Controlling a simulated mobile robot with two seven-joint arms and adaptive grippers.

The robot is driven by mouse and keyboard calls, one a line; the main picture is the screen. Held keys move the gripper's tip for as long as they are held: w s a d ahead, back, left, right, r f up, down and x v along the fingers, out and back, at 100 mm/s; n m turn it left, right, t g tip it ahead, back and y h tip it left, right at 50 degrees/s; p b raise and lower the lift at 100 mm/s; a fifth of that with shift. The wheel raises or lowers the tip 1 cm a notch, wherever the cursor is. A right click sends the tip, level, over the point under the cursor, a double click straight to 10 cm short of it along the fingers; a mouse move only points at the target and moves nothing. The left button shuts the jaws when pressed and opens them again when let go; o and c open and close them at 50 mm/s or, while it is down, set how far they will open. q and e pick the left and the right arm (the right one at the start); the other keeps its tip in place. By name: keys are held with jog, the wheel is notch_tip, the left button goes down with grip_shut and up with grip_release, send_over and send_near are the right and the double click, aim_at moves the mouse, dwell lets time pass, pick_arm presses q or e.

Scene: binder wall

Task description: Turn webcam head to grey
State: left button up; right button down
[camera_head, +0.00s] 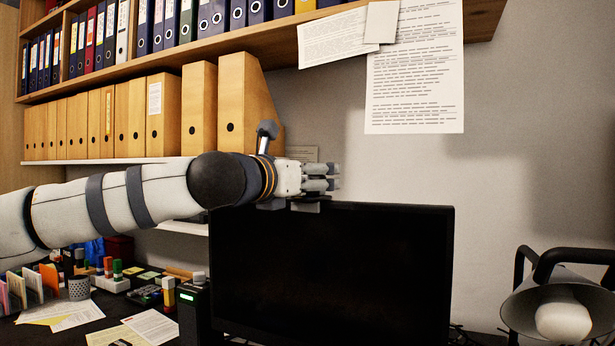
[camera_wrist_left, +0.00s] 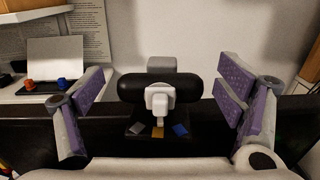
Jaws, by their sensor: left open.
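The webcam head (camera_wrist_left: 160,88) is a black rounded bar lying crosswise in the left wrist view. A white bracket (camera_wrist_left: 158,103) sits at its middle, and a grey block shows behind it. Below it, the dark base has a grey mark (camera_wrist_left: 137,128), an orange-yellow mark (camera_wrist_left: 158,131) and a blue mark (camera_wrist_left: 181,129). The bracket lines up with the orange-yellow mark. My left gripper (camera_head: 322,178) is at the monitor's top edge and hides most of the webcam in the head view. Its purple-padded fingers are open on both sides of the webcam, apart from it. My right gripper is not in view.
The black monitor (camera_head: 330,280) stands below my left gripper. Shelves with binders (camera_head: 163,115) are behind and above my arm. A desk lamp (camera_head: 562,300) stands at the right. A small stand with red and blue knobs (camera_wrist_left: 50,75) is at the left in the wrist view.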

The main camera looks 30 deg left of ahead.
pick_arm(q)
jog(key=shift+w, duration=0.5)
jog(key=c, duration=1.2)
jog(key=shift+o, duration=0.2)
jog(key=shift+s+r+h+p, duration=0.1)
jog(key=shift+r+h+p, duration=0.2)
jog(key=shift+p, duration=0.1)
jog(key=m+h+p, duration=0.2)
jog(key=h+p, duration=0.1)
jog(key=r+m+h+p, duration=0.1)
jog(key=h, duration=0.1)
jog(key=shift+s+r+m+g, duration=0.1)
jog(key=shift+s+m+g, duration=0.2)
jog(key=shift+m, duration=0.1)
jog(key=shift+w+f+m+h+p, duration=0.2)
jog(key=shift+m+h+p, duration=0.1)
jog(key=shift+h+p, duration=0.15)
jog(key=shift+w+f+m+g+h, duration=0.1)
jog(key=shift+f+m+g+h, duration=0.2)
jog(key=shift+g+h, duration=0.25)
jog(key=shift+w+f+m+g+h, duration=0.1)
jog(key=shift+f+m+g+h, duration=0.15)
jog(key=shift+f+m+h, duration=0.25)
jog(key=shift+r+m+g+h, duration=0.1)
jog(key=shift+m+g+h, duration=0.25)
jog(key=shift+h, duration=0.25)
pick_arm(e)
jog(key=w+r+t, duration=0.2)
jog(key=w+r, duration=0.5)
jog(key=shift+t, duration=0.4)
